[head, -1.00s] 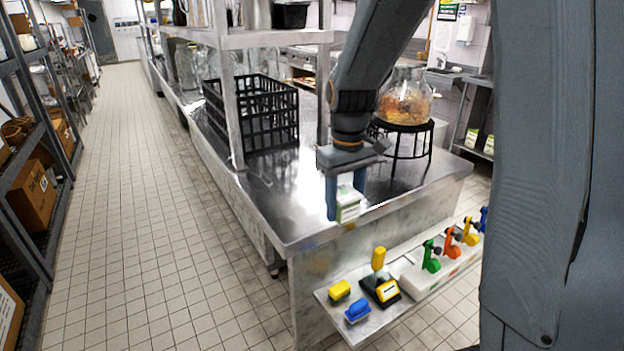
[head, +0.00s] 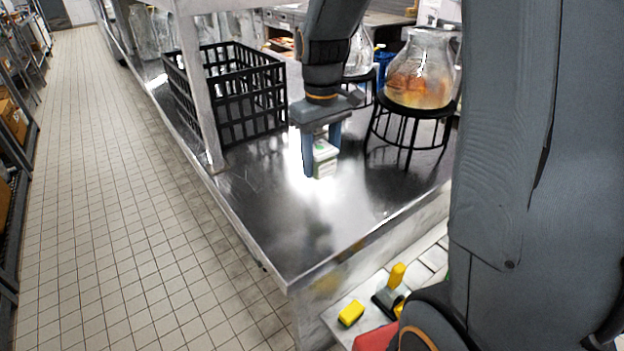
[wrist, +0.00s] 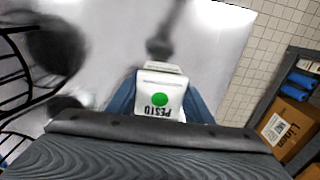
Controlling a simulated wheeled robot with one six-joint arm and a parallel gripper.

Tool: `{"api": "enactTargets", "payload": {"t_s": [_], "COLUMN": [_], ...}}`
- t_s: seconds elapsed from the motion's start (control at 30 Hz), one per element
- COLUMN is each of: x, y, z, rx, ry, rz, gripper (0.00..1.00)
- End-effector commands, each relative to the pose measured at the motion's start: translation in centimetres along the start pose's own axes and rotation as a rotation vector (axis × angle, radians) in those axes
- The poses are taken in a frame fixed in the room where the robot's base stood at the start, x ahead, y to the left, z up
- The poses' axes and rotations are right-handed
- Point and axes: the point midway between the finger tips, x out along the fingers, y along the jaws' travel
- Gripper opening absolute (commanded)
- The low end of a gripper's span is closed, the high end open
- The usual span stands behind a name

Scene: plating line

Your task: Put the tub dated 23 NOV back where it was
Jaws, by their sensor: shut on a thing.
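My gripper (head: 322,155) is shut on a small white tub (head: 325,166) with green on its label. It holds the tub over the steel counter (head: 270,215), and I cannot tell whether the tub touches the top. In the wrist view the tub (wrist: 158,97) sits between the blue fingers, showing a green dot and the word PESTO upside down. No date is readable on it.
A black crate (head: 228,95) stands left of my gripper, beside a shelf post (head: 200,95). A glass jar (head: 418,70) sits on a black wire stand (head: 408,128) to the right. The counter's front is clear. A low ledge holds a yellow block (head: 351,313).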

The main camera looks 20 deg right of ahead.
Motion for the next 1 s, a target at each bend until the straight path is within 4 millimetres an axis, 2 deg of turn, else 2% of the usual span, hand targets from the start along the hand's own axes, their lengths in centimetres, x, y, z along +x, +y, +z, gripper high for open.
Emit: {"api": "enactTargets", "payload": {"t_s": [0.2,0.47,0.63,0.77,1.0], "x": [3.7,6.0,8.3,9.2,9.3], "y": [0.1,0.1,0.0,0.0,0.0], "z": [0.2,0.2,0.3,0.2,0.1], "rx": [0.003,0.003,0.003,0.003,0.002], "ry": [-0.005,-0.005,-0.005,-0.003,-0.001], "rz": [-0.002,-0.002,-0.002,-0.001,0.0], "gripper": [0.15,0.15,0.15,0.15,0.15]}}
